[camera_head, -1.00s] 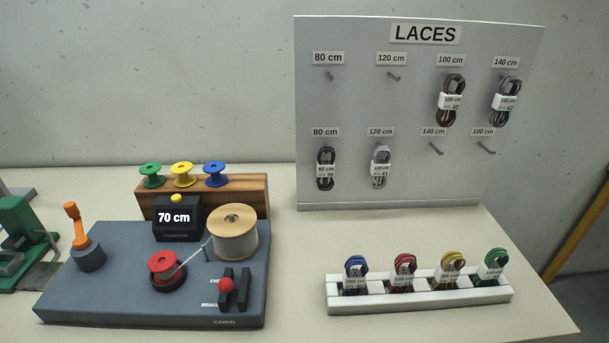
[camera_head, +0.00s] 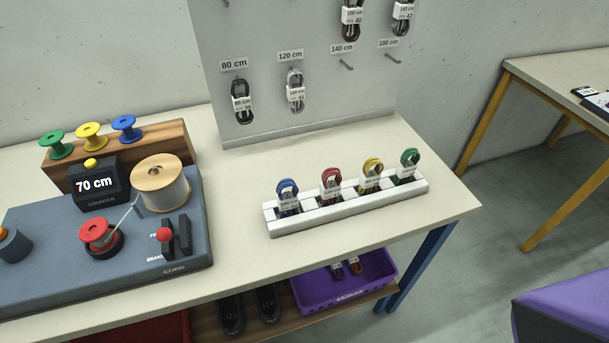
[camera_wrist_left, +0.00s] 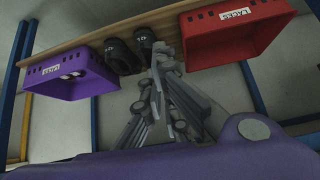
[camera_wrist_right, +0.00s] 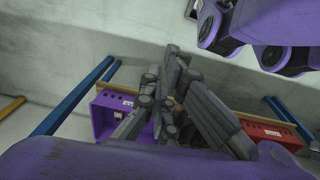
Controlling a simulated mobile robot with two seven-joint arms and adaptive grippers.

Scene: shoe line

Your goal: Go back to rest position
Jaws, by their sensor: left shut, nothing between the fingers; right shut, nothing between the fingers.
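Neither gripper shows in the head view. In the left wrist view my left gripper (camera_wrist_left: 160,72) is shut and empty, in front of the low shelf under the table. In the right wrist view my right gripper (camera_wrist_right: 160,85) is shut and empty, with the shelf's bins behind it. Both grippers are apart from all objects. On the table, the white rack (camera_head: 350,208) holds blue, red, yellow and green lace bundles. The cord machine (camera_head: 190,255) carries a red spool (camera_head: 95,232) and a counter (camera_head: 95,184) reading 70 cm.
The LACES board (camera_head: 300,70) stands at the back. A purple bin (camera_head: 345,290) and black shoes (camera_head: 268,302) sit on the shelf below. A red bin (camera_wrist_left: 235,45) shows in the left wrist view. A second table (camera_head: 545,72) stands at right, with open floor between.

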